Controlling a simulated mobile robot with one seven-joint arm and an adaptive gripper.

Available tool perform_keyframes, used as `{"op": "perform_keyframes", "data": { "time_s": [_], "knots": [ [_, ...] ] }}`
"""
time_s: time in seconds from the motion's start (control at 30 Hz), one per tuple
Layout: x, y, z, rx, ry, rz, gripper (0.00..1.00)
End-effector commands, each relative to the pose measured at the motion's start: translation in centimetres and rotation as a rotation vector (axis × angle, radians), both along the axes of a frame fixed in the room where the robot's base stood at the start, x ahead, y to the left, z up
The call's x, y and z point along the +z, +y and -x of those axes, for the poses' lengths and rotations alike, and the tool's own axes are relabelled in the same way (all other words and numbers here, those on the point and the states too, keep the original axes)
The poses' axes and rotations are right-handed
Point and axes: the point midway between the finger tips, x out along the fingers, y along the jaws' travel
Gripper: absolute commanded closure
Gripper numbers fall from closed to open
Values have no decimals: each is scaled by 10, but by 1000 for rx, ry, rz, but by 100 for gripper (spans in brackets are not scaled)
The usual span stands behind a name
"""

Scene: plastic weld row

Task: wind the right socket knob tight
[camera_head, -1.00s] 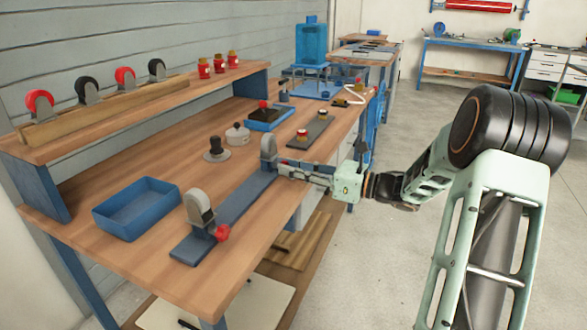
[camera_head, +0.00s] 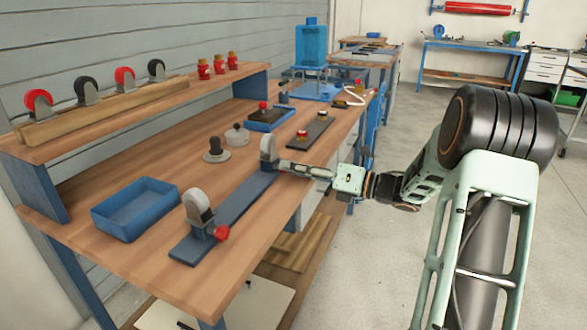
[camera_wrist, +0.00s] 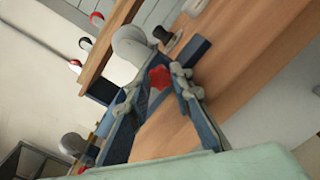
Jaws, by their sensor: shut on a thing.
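A dark blue bar (camera_head: 235,212) lies along the front of the bench with a grey socket at each end. The right socket (camera_head: 268,150) is the farther one, and its grey rounded top also shows in the wrist view (camera_wrist: 130,45). My gripper (camera_head: 281,167) reaches it from the right, low on its near side. In the wrist view, my gripper (camera_wrist: 160,88) has its fingers on both sides of a red lobed knob (camera_wrist: 159,77) and is shut on it. The head view hides this knob behind the fingers. The left socket (camera_head: 198,207) carries another red knob (camera_head: 221,233).
A blue tray (camera_head: 135,208) stands left of the bar. A black-knobbed grey piece (camera_head: 216,151) and a grey pot (camera_head: 237,135) stand behind it. A dark plate (camera_head: 310,131) with small knobs lies farther right. A raised shelf (camera_head: 150,108) runs along the wall.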

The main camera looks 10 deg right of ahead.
Motion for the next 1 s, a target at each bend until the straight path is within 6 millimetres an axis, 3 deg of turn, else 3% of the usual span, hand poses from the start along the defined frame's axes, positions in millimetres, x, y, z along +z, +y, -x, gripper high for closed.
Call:
{"op": "perform_keyframes", "data": {
  "time_s": [0.6, 0.63, 0.77, 1.0],
  "knots": [
    [0, 0, 0, 0, 40, -29, 100],
    [0, 0, 0, 0, 40, -29, 79],
    [0, 0, 0, 0, 40, -29, 64],
    [-1, -1, 0, -2, 41, -28, 62]
  ]
}}
